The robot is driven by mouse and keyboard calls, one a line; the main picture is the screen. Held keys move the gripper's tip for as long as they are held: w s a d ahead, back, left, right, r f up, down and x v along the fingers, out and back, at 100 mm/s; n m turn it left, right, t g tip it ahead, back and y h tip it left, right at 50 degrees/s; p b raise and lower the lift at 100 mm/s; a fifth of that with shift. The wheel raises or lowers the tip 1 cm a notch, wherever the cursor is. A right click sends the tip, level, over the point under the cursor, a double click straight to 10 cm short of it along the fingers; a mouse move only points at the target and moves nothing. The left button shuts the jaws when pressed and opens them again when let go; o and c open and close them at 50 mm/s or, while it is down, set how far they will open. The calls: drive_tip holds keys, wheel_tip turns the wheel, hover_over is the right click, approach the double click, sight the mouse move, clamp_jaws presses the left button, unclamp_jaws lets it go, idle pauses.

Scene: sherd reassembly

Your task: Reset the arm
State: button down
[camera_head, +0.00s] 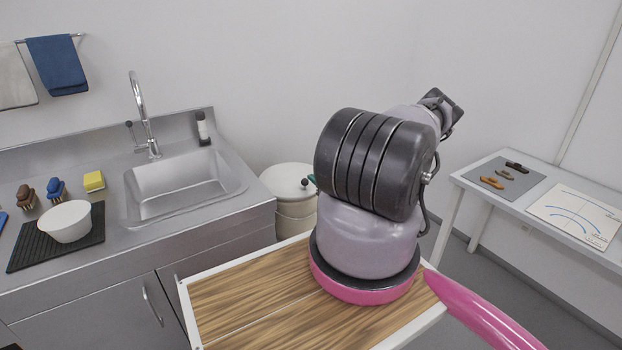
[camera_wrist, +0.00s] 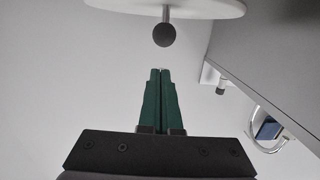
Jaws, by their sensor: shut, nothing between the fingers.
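My gripper (camera_wrist: 160,72) shows in the wrist view with its two green fingers pressed together and nothing between them. Its fingertips point toward the dark round knob (camera_wrist: 164,35) of a white lid (camera_wrist: 190,7), with a gap showing in that view. In the head view my arm stands in the middle and hides most of the gripper. A small green bit, likely a fingertip, shows beside the lid knob (camera_head: 305,182).
A lidded cream bin (camera_head: 290,208) stands between the sink counter (camera_head: 230,203) and my arm. The counter holds a white bowl (camera_head: 66,221), brushes and a yellow sponge (camera_head: 94,181).

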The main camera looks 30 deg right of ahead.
drive_tip(key=s+f, duration=0.4)
drive_tip(key=s, duration=0.2)
drive_tip(key=w+d+r+n+g, duration=0.1)
drive_tip(key=w+r+g, duration=0.25)
drive_tip(key=r, duration=0.55)
drive_tip(key=w+d+r+n+g, duration=0.1)
drive_tip(key=w+r+g, duration=0.25)
drive_tip(key=r, duration=0.55)
drive_tip(key=s+a+r+m+g+h, duration=0.1)
drive_tip(key=a+r, duration=0.3)
drive_tip(key=r, duration=0.7)
drive_tip(key=s+a+r+g+h, duration=0.1)
drive_tip(key=s+a+r, duration=0.15)
drive_tip(key=r, duration=0.85)
drive_tip(key=s+a+r+m, duration=0.3)
drive_tip(key=s+a+r, duration=0.9)
drive_tip(key=r, duration=0.2)
drive_tip(key=s+a+r+m+y, duration=0.1)
drive_tip(key=s+a+r, duration=0.1)
drive_tip(key=s+a, duration=0.3)
drive_tip(key=s+a+r+m+y, duration=0.1)
drive_tip(key=s+a, duration=0.5)
drive_tip(key=s, duration=0.6)
wheel_tip(320, 180, up, 2)
drive_tip(key=shift+s+a+r+g+y, duration=0.1)
drive_tip(key=shift+s+a+g+y, duration=0.25)
drive_tip(key=shift+y, duration=0.45)
drive_tip(key=shift+w, duration=0.1)
